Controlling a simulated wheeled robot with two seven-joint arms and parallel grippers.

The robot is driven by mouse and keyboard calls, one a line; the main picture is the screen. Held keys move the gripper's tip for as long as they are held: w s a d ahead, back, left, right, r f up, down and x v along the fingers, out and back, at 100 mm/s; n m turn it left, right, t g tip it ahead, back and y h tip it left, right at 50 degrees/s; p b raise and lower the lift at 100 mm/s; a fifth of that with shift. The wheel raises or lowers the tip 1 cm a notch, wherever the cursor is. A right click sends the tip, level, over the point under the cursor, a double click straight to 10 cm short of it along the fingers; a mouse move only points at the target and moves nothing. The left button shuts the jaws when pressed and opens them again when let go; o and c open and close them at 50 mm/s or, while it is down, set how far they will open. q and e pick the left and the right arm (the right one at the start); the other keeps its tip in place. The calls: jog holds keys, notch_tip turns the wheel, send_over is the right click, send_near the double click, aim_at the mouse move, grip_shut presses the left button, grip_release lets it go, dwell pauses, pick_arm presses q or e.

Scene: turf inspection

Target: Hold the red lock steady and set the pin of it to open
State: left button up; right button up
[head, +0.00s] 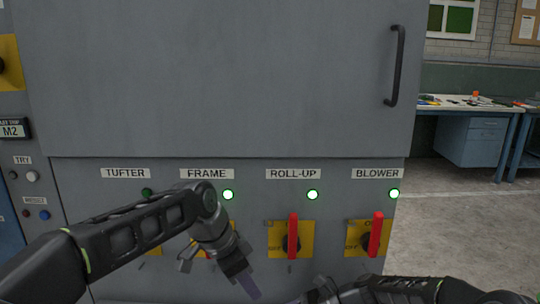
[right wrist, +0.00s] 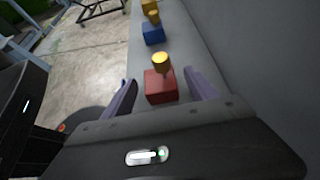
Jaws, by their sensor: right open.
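The red lock (right wrist: 160,87) shows in the right wrist view as a red block with a round brass-coloured pin (right wrist: 160,62) standing up from its top. My right gripper (right wrist: 160,92) is open, with one purple finger on each side of the red lock; I cannot tell whether either finger touches it. In the head view my left gripper (head: 243,280) points down in front of the panel, low in the picture. Its fingertips are partly cut off or overlapped, so its opening is unclear. The red lock is not visible in the head view.
A blue lock (right wrist: 153,34) and a yellow one (right wrist: 150,6) stand in line beyond the red lock on a grey ledge. The grey cabinet (head: 220,80) carries red switch handles (head: 293,235) and green lamps. A workbench (head: 470,105) stands at right; floor there is clear.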

jog(key=v, duration=1.1)
jog(key=shift+d+r, duration=0.1)
jog(key=shift+d, duration=0.1)
